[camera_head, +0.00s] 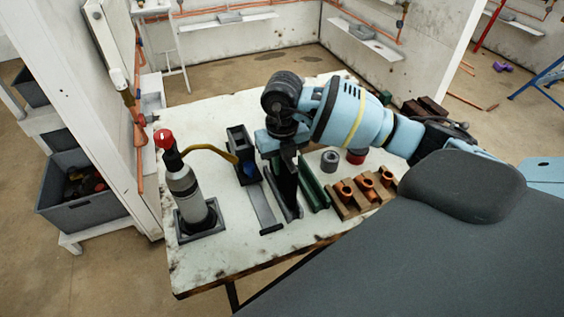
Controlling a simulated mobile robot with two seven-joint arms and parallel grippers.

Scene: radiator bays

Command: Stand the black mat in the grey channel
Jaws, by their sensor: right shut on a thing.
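My right gripper (281,148) reaches in from the right over the white table and is shut on the black mat (286,182). The mat is upright below the fingers, and its upper part is hidden by the gripper. The grey channel (263,208) appears as a long, low grey piece on the table, just left of the mat. The mat's lower end is close to the channel's right side; I cannot tell whether it touches the table or sits inside any channel. My left gripper is not in view.
A green channel (314,186) lies right of the mat. A wooden block with copper fittings (362,193), a grey roll (329,160), a dark bin (240,146) and a grey bottle with a red cap (186,190) stand around it. The table's front left (205,262) is clear.

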